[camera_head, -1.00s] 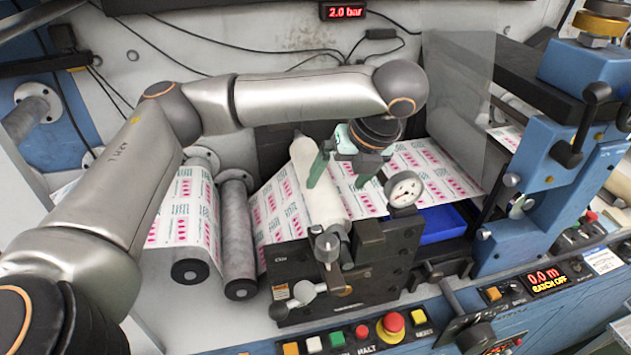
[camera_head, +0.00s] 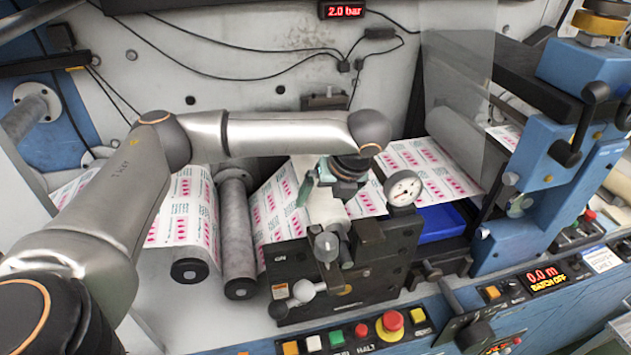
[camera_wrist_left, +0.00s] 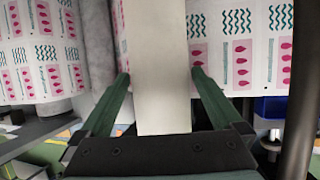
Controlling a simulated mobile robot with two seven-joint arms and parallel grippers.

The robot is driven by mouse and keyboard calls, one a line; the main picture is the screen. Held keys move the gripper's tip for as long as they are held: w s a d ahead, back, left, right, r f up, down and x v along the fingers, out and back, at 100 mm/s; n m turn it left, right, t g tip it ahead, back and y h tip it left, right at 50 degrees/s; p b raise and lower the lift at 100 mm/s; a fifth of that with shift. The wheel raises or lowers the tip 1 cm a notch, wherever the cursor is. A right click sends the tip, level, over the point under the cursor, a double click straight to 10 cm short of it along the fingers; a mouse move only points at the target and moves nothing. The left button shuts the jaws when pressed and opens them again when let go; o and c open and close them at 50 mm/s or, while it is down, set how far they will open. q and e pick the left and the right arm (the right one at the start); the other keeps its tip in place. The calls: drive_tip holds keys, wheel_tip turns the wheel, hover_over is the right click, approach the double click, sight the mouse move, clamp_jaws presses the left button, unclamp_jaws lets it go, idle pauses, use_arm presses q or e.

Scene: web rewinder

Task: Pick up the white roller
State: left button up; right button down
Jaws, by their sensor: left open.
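The white roller (camera_head: 326,210) lies in the machine behind the black bracket with the round gauge. Its near end shows in the camera_head view, while my left gripper and wrist hide much of the rest. My left gripper (camera_head: 313,191) is over the roller with green fingers. In the left wrist view the roller (camera_wrist_left: 160,60) runs between the spread fingers of the gripper (camera_wrist_left: 158,80), one on each side. The gripper is open; I cannot tell whether either finger touches the roller. My right gripper is not in view.
A printed web (camera_head: 278,205) runs on both sides of the roller. A grey roller (camera_head: 237,232) stands to the left. The pressure gauge (camera_head: 403,188) and black bracket (camera_head: 383,262) are close on the right. A blue tray (camera_head: 442,222) and a clear guard (camera_head: 457,95) are further right.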

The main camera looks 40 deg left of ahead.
use_arm(q)
drive_tip(key=shift+c, duration=0.4)
clamp_jaws()
drive_tip(key=shift+r, duration=0.15)
idle(0.4)
